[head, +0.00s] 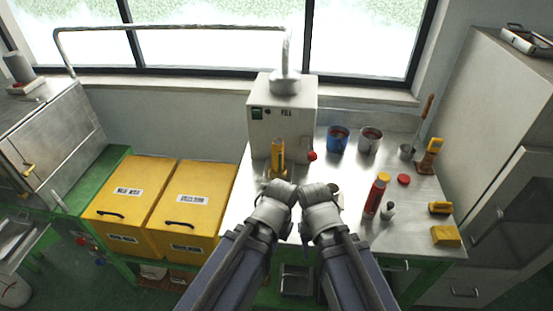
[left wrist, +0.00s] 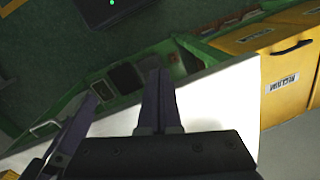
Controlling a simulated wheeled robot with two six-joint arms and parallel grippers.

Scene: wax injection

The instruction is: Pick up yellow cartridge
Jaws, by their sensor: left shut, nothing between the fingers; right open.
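A yellow cartridge (head: 277,151) stands upright against the front of the white-grey machine (head: 283,118), on the steel table. A dull brownish base shows at its foot. My left gripper (left wrist: 158,88) is shut and empty in the left wrist view; in the head view my left wrist is just below the cartridge, and its fingers are hard to make out. The cartridge does not show in the left wrist view. My right gripper (head: 335,189) is open and empty, low over the table to the right of the left one, apart from the cartridge.
A red cylinder with a yellow cap (head: 376,197) stands to the right. A blue pot (head: 338,139) and a grey pot with red contents (head: 370,140) stand behind. Yellow blocks (head: 446,237) lie near the right edge. Two yellow bins (head: 195,198) stand left of the table.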

